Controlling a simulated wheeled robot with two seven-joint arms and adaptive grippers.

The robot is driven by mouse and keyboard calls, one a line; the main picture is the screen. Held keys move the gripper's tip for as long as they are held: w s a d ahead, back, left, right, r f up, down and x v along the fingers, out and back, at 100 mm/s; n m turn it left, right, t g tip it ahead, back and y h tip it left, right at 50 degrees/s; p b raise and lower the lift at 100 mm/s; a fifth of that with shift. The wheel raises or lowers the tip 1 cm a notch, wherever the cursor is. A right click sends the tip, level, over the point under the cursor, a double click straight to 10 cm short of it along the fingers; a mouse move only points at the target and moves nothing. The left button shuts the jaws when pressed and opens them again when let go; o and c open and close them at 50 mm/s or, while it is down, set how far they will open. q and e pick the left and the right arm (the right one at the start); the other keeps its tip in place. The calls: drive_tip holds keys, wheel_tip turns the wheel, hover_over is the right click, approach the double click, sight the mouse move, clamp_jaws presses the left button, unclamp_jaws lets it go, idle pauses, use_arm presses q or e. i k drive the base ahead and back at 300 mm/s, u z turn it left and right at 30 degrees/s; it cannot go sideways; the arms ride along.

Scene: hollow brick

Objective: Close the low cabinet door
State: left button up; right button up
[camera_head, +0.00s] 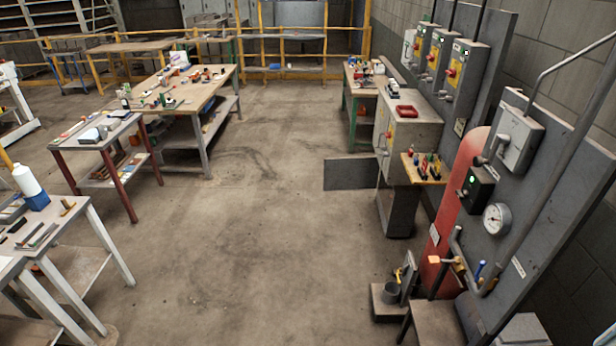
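The low cabinet door (351,174) is a flat dark grey panel on the right side of the aisle, low above the floor. It stands open, sticking out to the left from the low grey cabinet (399,212). The cabinet sits under a lighter grey box (412,130) with a red tray on top. The hinge line is close to the cabinet's far side. The cabinet's inside cannot be made out from here. Neither of my grippers is in view.
The concrete floor (235,240) ahead is clear up to the door. Benches with tools (185,92) line the left. A yellow railing (290,70) crosses the back.

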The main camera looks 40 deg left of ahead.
sight(346, 173)
drive_tip(key=u, duration=1.7)
drive_tip(key=i, duration=8.25)
drive_tip(key=z, duration=3.8)
